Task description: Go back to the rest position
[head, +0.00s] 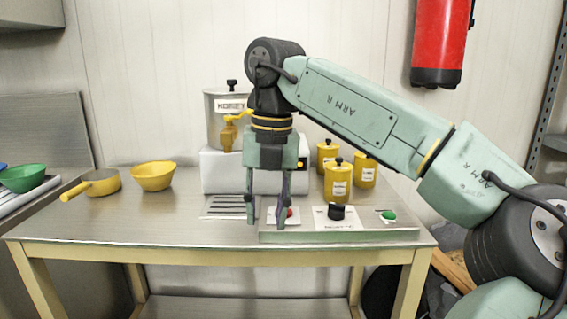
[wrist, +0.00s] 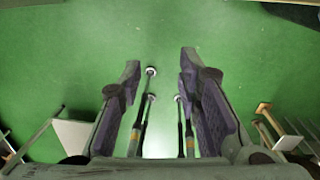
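My gripper (head: 267,222) points straight down in front of the control panel (head: 340,237), near its left end. Its two fingers are apart, and I see nothing held between them. The fingers partly cover a red button (head: 290,212) on the panel; whether they touch it I cannot tell. In the wrist view my gripper (wrist: 160,72) also shows its fingers spread, with a green floor beyond. My arm reaches in from the right, bent over the table.
A honey kettle (head: 222,125) with a yellow tap stands on a white base (head: 225,172) behind my gripper. Yellow jars (head: 338,182), a black knob (head: 336,211) and a green button (head: 388,215) are to the right. A yellow bowl (head: 153,177) and saucepan (head: 101,182) stand left.

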